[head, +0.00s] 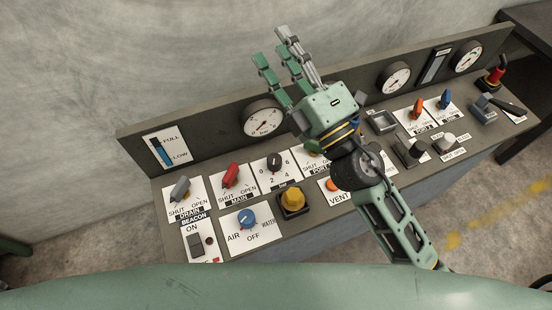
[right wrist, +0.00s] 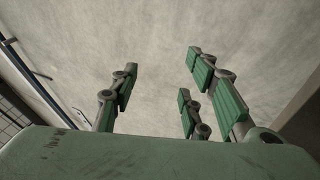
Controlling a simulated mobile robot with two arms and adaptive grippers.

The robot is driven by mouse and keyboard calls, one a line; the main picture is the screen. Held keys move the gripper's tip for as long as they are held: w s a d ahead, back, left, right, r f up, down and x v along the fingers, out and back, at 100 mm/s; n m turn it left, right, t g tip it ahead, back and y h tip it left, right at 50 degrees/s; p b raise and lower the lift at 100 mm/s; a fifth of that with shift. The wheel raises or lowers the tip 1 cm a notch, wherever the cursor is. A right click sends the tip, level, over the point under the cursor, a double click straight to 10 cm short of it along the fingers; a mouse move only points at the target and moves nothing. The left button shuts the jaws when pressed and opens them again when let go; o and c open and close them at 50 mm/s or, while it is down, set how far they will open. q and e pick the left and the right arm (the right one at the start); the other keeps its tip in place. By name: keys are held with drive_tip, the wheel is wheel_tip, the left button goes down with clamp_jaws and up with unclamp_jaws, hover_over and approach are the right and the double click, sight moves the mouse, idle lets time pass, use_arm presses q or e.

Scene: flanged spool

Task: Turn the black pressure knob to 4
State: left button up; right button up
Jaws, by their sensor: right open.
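My left gripper is not in view.
A round gauge (head: 263,118) stands behind the knob. A red MAIN lever (head: 231,175) is left of it, and a yellow knob (head: 293,200) and a blue selector (head: 246,217) are in front. My right arm hides part of the panel to the right.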

drive_tip(key=s+a+f+n+g+y, duration=0.3)
drive_tip(key=s+a+n+g+y, duration=0.35)
drive_tip(key=a+n+g, duration=0.65)
drive_tip(key=n+g+h, duration=0.4)
drive_tip(key=n+h, duration=0.8)
drive_tip(key=h, duration=0.4)
approach(276, 161)
wheel_tip(276, 161, down, 3)
drive_tip(key=shift+y, duration=0.25)
drive_tip(key=p+x, duration=0.1)
drive_tip(key=x, duration=0.2)
drive_tip(key=p+x, duration=0.1)
drive_tip(key=x, duration=0.2)
drive_tip(key=shift+w+a+r, duration=0.15)
drive_tip(key=shift+w+a, duration=0.05)
drive_tip(key=shift+a, duration=0.2)
drive_tip(key=shift+a+f+n+p, duration=0.15)
drive_tip(key=shift+f+n+p, duration=0.15)
drive_tip(key=shift+f, duration=0.25)
